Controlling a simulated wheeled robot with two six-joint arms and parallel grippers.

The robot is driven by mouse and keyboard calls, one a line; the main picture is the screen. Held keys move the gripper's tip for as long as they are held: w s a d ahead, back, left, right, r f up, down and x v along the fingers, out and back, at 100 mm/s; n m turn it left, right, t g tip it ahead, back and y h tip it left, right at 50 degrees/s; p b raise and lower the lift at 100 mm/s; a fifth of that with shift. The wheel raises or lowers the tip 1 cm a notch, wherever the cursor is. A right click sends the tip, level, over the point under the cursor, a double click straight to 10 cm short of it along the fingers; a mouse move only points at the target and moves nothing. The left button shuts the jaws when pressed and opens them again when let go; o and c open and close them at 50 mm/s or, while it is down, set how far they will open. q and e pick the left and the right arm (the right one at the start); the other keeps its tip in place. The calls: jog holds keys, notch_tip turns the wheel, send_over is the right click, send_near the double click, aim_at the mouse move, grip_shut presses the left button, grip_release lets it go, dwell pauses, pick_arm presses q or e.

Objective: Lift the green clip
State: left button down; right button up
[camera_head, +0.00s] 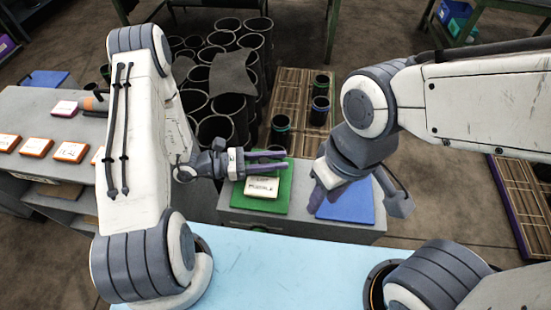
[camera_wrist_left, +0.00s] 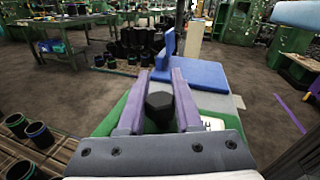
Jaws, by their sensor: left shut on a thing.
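My left gripper (camera_head: 268,161) reaches in from the left, over a flat green board (camera_head: 243,201) on the grey bench. In the left wrist view its two purple fingers (camera_wrist_left: 155,104) stand on either side of a dark faceted block (camera_wrist_left: 160,106), and it is shut on that block. The green board shows beneath the fingers in that view. I cannot pick out a separate green clip; the fingers hide part of the board. My right gripper (camera_head: 326,188) points down over a flat blue board (camera_head: 357,207). I cannot tell its opening.
A white labelled box (camera_head: 262,188) lies on the green board. Several black sleeves (camera_head: 226,95) stand behind the bench, with more on a wooden pallet (camera_head: 290,92). Orange-edged white boxes (camera_head: 36,147) lie on the left bench. A light blue surface (camera_head: 275,270) is clear in front.

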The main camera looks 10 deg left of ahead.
pick_arm(q)
jog(key=n+p, duration=0.1)
jog(key=n, duration=0.1)
jog(key=w+r+n+g+y+p, duration=0.1)
jog(key=n, duration=0.1)
jog(key=shift+w+r+p, duration=0.1)
jog(key=shift+w+p, duration=0.1)
jog(key=shift+p, duration=0.1)
jog(key=n+p, duration=0.1)
jog(key=w+n+g, duration=0.1)
jog(key=n, duration=0.1)
jog(key=shift+w+n+y+p, duration=0.3)
jog(key=shift+p, duration=0.1)
jog(key=n, duration=0.1)
jog(key=w+n+g, duration=0.1)
jog(key=n, duration=0.1)
jog(key=shift+w+f+n+g+p, duration=0.25)
jog(key=shift+n+g+p, duration=0.05)
jog(key=shift+p, duration=0.05)
jog(key=shift+w+f+n+g, duration=0.3)
jog(key=shift+n+g, duration=0.1)
jog(key=shift+n, duration=0.5)
jog(key=shift+w+f+n+g, duration=0.2)
jog(key=shift+w+n+g, duration=0.15)
jog(key=shift+n, duration=0.55)
jog(key=c, duration=0.6)
grip_release()
jog(key=shift+a, duration=0.1)
